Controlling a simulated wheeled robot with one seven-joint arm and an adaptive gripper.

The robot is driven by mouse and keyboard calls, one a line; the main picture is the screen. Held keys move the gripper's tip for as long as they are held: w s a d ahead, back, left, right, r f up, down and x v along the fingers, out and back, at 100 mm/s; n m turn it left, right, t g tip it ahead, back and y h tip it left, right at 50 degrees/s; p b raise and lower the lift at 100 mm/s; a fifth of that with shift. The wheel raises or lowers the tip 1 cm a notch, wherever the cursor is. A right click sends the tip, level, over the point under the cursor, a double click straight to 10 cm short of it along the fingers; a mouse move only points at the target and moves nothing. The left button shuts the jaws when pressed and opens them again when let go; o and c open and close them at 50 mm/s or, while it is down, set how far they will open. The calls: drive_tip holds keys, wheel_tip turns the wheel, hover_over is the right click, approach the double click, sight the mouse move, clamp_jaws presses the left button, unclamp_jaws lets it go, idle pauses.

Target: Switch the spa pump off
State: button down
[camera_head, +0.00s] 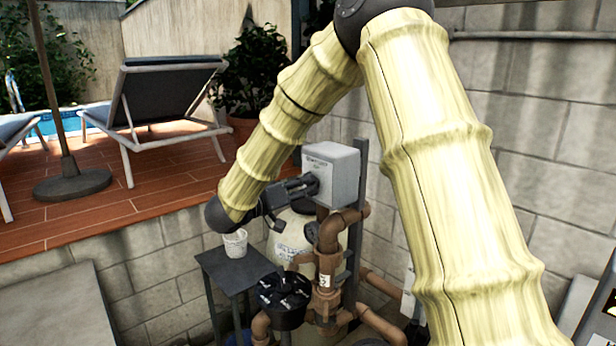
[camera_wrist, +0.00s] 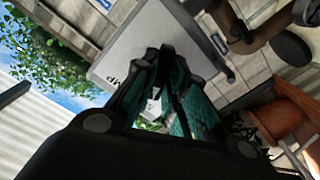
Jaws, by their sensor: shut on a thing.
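A light grey switch box (camera_head: 333,174) stands on a post above the brown pipes. In the wrist view its face (camera_wrist: 125,45) fills the upper middle, tilted, with lettering ending in "MP" partly covered by a finger. My gripper (camera_head: 312,184) reaches the left-facing front of the box from the left. In the wrist view my gripper's (camera_wrist: 164,58) dark fingers with teal inner pads come together at the box face. They are shut on the switch, which is mostly hidden between the fingertips; its position cannot be read.
A small dark table (camera_head: 229,268) with a white cup (camera_head: 235,244) stands below my forearm. A black valve (camera_head: 284,297), brown pipes (camera_head: 326,270) and a pale tank (camera_head: 293,236) crowd below the box. A block wall (camera_head: 540,130) bounds the right; loungers (camera_head: 160,95) stand on the deck.

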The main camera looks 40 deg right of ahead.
drive_tip(key=n+p, duration=0.2)
drive_tip(key=p, duration=0.1)
drive_tip(key=shift+n, duration=0.3)
drive_tip(key=n, duration=1)
drive_tip(key=c, duration=1.4)
unclamp_jaws()
drive_tip(key=shift+o, duration=0.2)
drive_tip(key=a, duration=0.7)
drive_tip(key=shift+s, duration=0.25)
